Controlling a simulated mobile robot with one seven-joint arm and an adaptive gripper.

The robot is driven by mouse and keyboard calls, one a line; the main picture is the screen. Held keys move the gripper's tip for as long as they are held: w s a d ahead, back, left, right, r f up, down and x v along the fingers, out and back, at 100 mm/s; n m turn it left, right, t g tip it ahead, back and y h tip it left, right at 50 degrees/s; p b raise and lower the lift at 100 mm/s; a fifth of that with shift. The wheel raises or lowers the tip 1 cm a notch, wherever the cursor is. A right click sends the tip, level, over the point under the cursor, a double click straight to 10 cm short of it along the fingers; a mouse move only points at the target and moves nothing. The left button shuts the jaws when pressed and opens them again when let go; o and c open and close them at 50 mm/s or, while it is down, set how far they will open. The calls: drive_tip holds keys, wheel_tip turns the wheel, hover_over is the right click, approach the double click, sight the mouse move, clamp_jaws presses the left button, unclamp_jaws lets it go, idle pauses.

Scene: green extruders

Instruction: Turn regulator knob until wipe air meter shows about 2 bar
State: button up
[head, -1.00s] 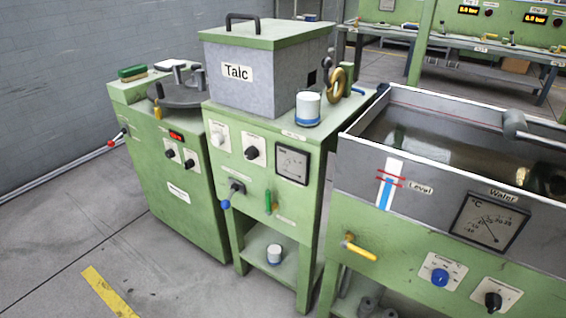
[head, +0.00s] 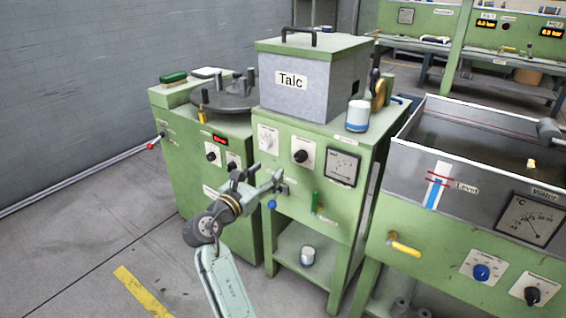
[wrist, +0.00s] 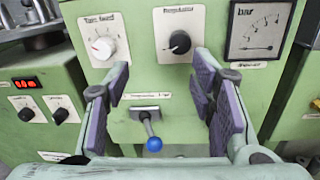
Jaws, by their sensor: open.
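The black regulator knob (wrist: 180,43) sits on a white plate at the upper middle of the wrist view. It also shows on the talc stand in the head view (head: 301,156). The bar meter (wrist: 262,35) is to its right, also in the head view (head: 343,167). Its needle seems to lie low, but I cannot read the value surely. My gripper (wrist: 160,85) is open and empty, its purple-padded fingers spread below the knob and apart from it. In the head view my gripper (head: 268,180) is in front of the stand, left of and below the knob.
A white knob (wrist: 103,47) is left of the regulator. A blue-tipped lever (wrist: 153,143) sticks out below, between my fingers in the picture. The grey talc box (head: 300,85) and a white-and-blue cup (head: 358,115) stand on top. A water tank (head: 470,150) is at the right.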

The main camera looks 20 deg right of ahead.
sight(298, 159)
drive_tip(key=shift+g+h, duration=0.3)
drive_tip(key=shift+g, duration=0.3)
drive_tip(key=x, duration=0.4)
drive_tip(key=s+d+x, duration=0.1)
drive_tip(key=x, duration=0.3)
drive_tip(key=f+p+x, duration=0.1)
drive_tip(key=x, duration=0.3)
drive_tip(key=shift+s+d, duration=0.15)
drive_tip(key=shift+s, duration=0.15)
drive_tip(key=c, duration=1.1)
